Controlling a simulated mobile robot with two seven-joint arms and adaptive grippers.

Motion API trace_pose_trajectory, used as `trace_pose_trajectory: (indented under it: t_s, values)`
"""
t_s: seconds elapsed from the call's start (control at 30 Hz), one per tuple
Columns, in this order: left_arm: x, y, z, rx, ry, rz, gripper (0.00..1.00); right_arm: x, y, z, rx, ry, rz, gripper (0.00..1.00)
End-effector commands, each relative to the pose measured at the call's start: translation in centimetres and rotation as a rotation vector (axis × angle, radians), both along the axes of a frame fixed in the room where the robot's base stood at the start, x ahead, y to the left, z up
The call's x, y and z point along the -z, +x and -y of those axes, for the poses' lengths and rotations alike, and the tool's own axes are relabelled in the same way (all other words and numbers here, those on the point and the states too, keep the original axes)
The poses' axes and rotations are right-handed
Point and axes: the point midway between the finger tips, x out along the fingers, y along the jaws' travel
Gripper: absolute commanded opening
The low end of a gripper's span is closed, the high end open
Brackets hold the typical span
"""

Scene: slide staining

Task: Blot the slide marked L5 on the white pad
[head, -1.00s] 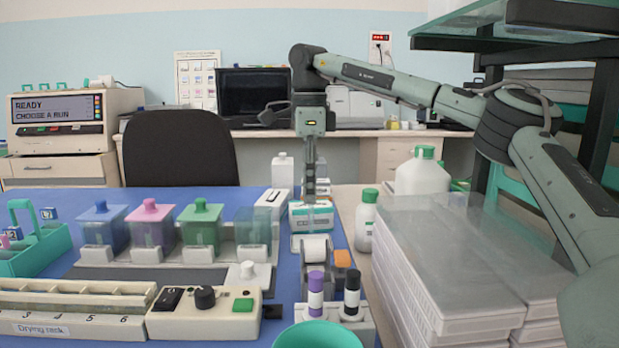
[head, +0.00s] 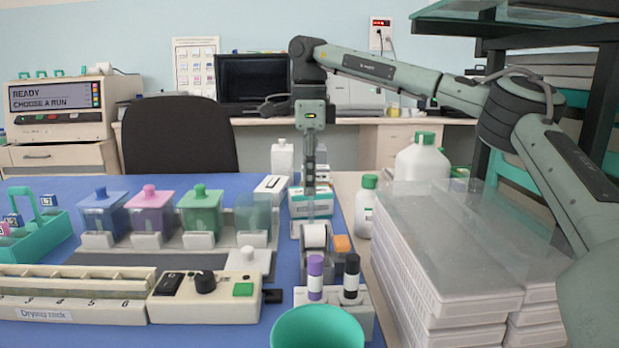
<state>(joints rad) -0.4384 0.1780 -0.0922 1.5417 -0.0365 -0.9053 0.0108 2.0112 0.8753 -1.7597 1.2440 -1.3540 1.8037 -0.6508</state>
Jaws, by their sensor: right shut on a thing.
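My right gripper (head: 309,182) points straight down in the middle of the head view, in front of a white and teal box. It is shut on what looks like a thin, clear slide, which barely shows against the box; I cannot read any mark on it. I cannot make out the white pad for certain. At the far left, a teal carrier (head: 38,238) holds several slides with blue or pink labels, too small to read surely. My left gripper is not in view.
Blue, pink and green lidded jars (head: 201,210) stand in a row left of my gripper. The drying rack (head: 70,297), a control box (head: 203,297), a teal cup (head: 318,328) and capped bottles stand in front. Stacked white trays (head: 440,260) fill the right.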

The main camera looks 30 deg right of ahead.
Motion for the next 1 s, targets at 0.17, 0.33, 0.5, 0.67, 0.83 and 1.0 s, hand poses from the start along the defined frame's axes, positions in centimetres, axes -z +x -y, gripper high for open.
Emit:
trace_pose_trajectory:
  t_s: [0.17,0.33,0.5,0.67,0.83,1.0]
  values:
    - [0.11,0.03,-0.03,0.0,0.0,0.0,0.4,0.26,-0.01,0.01,0.0,0.0,0.0,0.0]
    - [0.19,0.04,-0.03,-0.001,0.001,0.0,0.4,0.48,0.0,0.01,0.0,0.0,0.0,0.0]
    - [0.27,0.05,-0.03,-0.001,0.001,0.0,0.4,0.68,0.0,0.01,0.0,0.0,0.0,0.0]
    - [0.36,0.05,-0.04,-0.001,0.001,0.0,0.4,0.87,0.0,0.01,0.0,0.0,0.0,0.0]
    - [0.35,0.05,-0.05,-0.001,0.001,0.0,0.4,0.88,0.01,0.01,0.0,0.001,0.001,0.0]
    - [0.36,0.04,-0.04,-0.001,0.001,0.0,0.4,0.88,0.01,0.01,0.0,0.0,0.0,0.0]
